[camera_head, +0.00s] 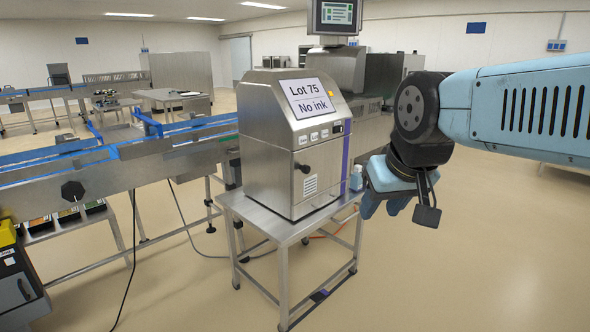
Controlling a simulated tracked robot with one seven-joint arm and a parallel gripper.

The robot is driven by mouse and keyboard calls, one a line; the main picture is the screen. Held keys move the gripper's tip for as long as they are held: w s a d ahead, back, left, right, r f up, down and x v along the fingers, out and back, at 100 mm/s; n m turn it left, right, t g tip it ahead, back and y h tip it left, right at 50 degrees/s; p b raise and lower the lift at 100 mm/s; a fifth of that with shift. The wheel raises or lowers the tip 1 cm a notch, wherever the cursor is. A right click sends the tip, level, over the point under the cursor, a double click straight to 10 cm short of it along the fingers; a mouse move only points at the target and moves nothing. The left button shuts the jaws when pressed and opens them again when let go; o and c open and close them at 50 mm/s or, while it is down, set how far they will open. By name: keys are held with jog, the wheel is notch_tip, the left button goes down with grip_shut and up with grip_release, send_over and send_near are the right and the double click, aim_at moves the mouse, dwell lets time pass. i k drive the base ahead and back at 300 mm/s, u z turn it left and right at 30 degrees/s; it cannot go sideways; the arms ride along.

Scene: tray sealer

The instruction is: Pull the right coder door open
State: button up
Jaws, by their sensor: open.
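The coder (268,130) is a steel cabinet on a small steel table (262,212). A sign on the sloped top (310,98) reads "Lot 75 No ink". My gripper (383,208) is to the right of the coder, pointing down, open and apart from the door. Nothing shows between its fingers, though the wrist and a small black part partly hide them.
A conveyor (120,180) runs along the left. A screen (337,16) hangs behind the coder. Floor (450,270) at the front right is clear.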

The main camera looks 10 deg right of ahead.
aim_at(318, 167)
jog(key=u, duration=0.05)
jog(key=i, duration=0.9)
jog(key=z, duration=0.1)
